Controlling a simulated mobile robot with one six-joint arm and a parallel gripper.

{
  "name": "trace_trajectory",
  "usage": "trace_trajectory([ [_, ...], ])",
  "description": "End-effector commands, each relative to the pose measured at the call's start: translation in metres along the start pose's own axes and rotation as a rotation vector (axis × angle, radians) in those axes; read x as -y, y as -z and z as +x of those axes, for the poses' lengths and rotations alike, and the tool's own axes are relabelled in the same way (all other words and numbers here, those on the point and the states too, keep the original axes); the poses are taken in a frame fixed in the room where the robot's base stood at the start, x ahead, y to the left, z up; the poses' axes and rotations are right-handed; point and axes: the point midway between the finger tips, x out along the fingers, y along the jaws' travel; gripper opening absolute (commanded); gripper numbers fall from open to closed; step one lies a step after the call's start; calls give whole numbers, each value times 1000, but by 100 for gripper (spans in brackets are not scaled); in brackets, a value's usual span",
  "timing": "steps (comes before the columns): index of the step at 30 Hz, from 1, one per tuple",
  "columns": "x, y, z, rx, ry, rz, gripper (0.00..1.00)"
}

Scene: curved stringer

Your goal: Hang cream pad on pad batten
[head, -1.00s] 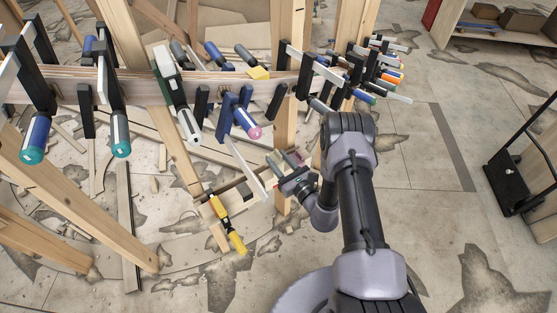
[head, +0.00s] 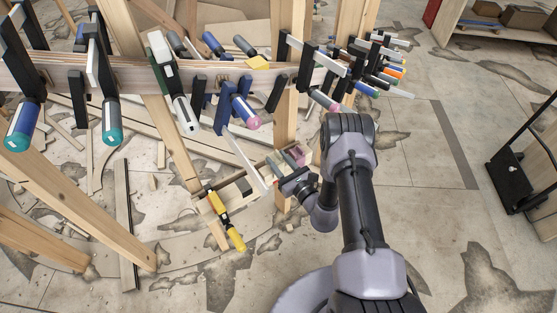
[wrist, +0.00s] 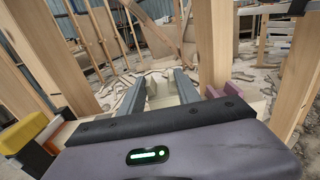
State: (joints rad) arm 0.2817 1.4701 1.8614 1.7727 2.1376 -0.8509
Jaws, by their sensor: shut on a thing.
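My gripper (head: 283,178) is low beside the wooden post, at the pad batten (head: 237,192). In the wrist view its two dark fingers (wrist: 163,92) stand a pad's width apart, shut on the pale cream pad (wrist: 162,100). The pad is partly hidden by my wrist. The batten is a pale wooden strip between the legs. Mauve pads (head: 296,155) sit at its right end, and also show right of the fingers in the wrist view (wrist: 232,91). I cannot tell whether the cream pad touches the batten.
A yellow clamp (head: 225,220) is at the batten's left end; its yellow part shows close in the wrist view (wrist: 24,132). The beam above (head: 140,88) carries several clamps, one bar reaching down near my gripper. A wooden post (head: 285,120) stands close.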

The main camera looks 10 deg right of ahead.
Motion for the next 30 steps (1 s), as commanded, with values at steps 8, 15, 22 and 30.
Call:
trace_trajectory([
  [8, 0, 0, 0, 0, 0, 0, 0],
  [15, 0, 8, 0, 0, 0, 0, 0],
  [22, 0, 17, 0, 0, 0, 0, 0],
  [30, 0, 28, 0, 0, 0, 0, 0],
])
